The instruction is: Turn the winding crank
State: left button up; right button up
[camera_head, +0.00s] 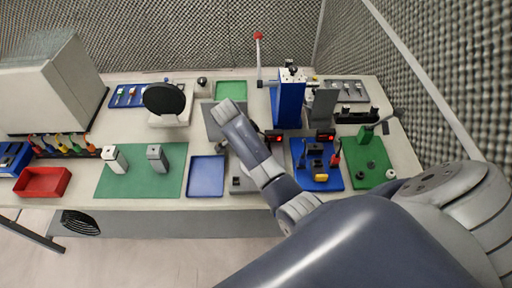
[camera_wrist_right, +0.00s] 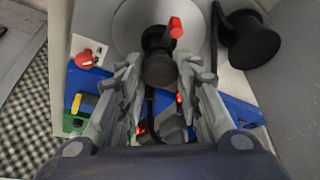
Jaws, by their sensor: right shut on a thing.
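In the right wrist view, the winding crank shows as a black round knob (camera_wrist_right: 158,68) over a pale disc (camera_wrist_right: 128,24), with a small red piece (camera_wrist_right: 175,27) beside it. My right gripper (camera_wrist_right: 160,60) has its two fingers on either side of the black knob and is shut on it. In the head view my right forearm crosses the middle of the table and hides the gripper and the crank. Part of a grey base (camera_head: 243,186) shows below the forearm. My left gripper is not in view.
A red button (camera_wrist_right: 88,58) sits beside the disc, and a black flared spool (camera_wrist_right: 248,40) stands to the right in the wrist view. A blue tray (camera_head: 206,176) lies left of the forearm. A blue post (camera_head: 288,100) stands behind it, and a green mat (camera_head: 362,160) lies right.

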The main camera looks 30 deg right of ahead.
jog(key=shift+w+m+g, duration=0.1)
jog(key=shift+m+g, duration=0.3)
jog(key=shift+m, duration=0.7)
jog(key=o, duration=1)
jog(key=v, duration=1.2)
